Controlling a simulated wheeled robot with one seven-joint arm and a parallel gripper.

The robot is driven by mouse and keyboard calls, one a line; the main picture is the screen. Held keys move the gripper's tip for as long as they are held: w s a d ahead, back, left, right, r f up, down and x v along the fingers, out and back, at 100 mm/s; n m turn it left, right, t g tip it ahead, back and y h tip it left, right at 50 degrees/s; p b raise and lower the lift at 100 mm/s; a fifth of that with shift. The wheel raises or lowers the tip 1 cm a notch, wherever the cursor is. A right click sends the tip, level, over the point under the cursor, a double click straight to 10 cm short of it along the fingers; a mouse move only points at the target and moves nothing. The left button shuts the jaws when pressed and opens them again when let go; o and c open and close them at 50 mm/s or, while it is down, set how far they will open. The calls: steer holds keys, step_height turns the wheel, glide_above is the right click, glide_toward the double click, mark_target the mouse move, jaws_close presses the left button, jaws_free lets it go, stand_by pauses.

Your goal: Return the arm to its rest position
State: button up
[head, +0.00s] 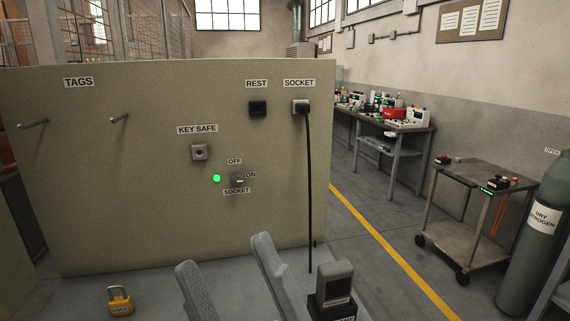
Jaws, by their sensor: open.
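My gripper (224,251) shows at the bottom middle of the head view as two grey ribbed fingers spread well apart. Nothing is between them. They are in front of the beige panel (110,210), over the grey bench top (150,285). The rest of my arm is out of view below. A yellow padlock (121,301) marked LOCK lies on the bench to the left of the fingers. A dark pendant (335,282) stands upright in a black holder close to the right finger.
The panel carries two pegs (33,124), a black REST block (258,108), a plug in the SOCKET (300,106) with a hanging black cable (308,190), a knob (238,181), and a lit green lamp (216,178). A cart (455,235) and gas cylinder (535,240) stand right.

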steer(key=s+d+f+m+t+h, duration=0.1)
steer(key=s+d+f+m+h, duration=0.2)
steer(key=d+f+m+h, duration=0.65)
steer(key=s+d+f+m+t+h, duration=0.1)
steer(key=s+d+f+m+h, duration=0.1)
steer(key=d+f+m+h, duration=0.7)
steer(key=s+d+f+m+g+h, duration=0.1)
steer(key=s+d+f+g, duration=0.2)
steer(key=s+f, duration=0.3)
steer(key=s+d+f+m+g+h, duration=0.1)
steer(key=s+d+f+g, duration=0.3)
steer(key=s, duration=0.9)
steer(key=shift+d+f+h, duration=0.35)
steer(key=shift+f+h, duration=0.1)
steer(key=shift+f, duration=1)
